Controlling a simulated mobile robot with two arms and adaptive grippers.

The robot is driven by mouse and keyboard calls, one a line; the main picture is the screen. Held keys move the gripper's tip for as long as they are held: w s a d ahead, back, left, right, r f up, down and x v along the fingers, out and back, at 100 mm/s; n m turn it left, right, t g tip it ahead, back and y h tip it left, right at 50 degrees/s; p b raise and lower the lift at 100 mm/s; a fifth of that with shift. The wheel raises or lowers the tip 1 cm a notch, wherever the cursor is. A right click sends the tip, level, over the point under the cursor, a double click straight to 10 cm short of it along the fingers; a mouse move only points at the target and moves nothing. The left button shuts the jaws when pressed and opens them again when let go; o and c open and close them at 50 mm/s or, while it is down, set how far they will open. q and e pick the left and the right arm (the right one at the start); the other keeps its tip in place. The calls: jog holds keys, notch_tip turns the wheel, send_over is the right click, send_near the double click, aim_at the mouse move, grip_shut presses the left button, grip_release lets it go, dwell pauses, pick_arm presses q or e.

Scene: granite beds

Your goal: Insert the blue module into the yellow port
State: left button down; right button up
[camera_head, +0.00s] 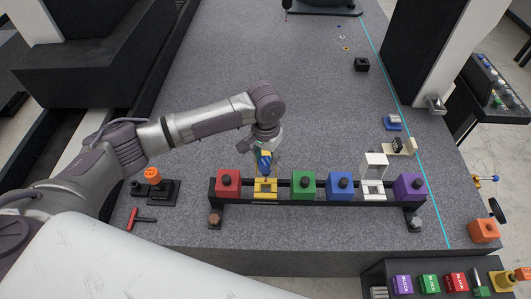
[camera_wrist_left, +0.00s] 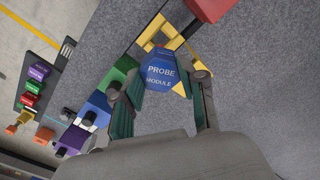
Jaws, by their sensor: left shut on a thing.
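The blue module (camera_wrist_left: 165,72), marked "PROBE MODULE", is between the fingers of my left gripper (camera_wrist_left: 168,84). In the head view my left gripper (camera_head: 264,152) is shut on it, pointing down, and the blue module (camera_head: 265,162) shows just behind and above the yellow port (camera_head: 265,195). The yellow port is an open frame in the rack, between a red and a green block. In the left wrist view the yellow port (camera_wrist_left: 152,32) is partly hidden behind the module. I cannot tell whether the module touches it. My right gripper is not in view.
The black rack (camera_head: 290,203) also holds red (camera_head: 228,186), green (camera_head: 303,187), blue (camera_head: 340,187) and purple (camera_head: 409,188) blocks and a white frame (camera_head: 374,172). A red-handled tool (camera_head: 133,219) lies left. The grey bench behind the rack is mostly clear.

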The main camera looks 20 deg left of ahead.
pick_arm(q)
jog(key=b, duration=0.1)
send_over(266, 178)
jog(key=shift+w+a+f, duration=0.15)
jog(key=shift+f, duration=2.05)
jog(key=shift+f+b, duration=0.75)
jog(key=shift+f, duration=0.9)
jog(key=shift+f+b, duration=0.6)
jog(key=shift+f, duration=0.9)
jog(key=c, duration=0.6)
grip_release()
jog(key=shift+r, duration=0.1)
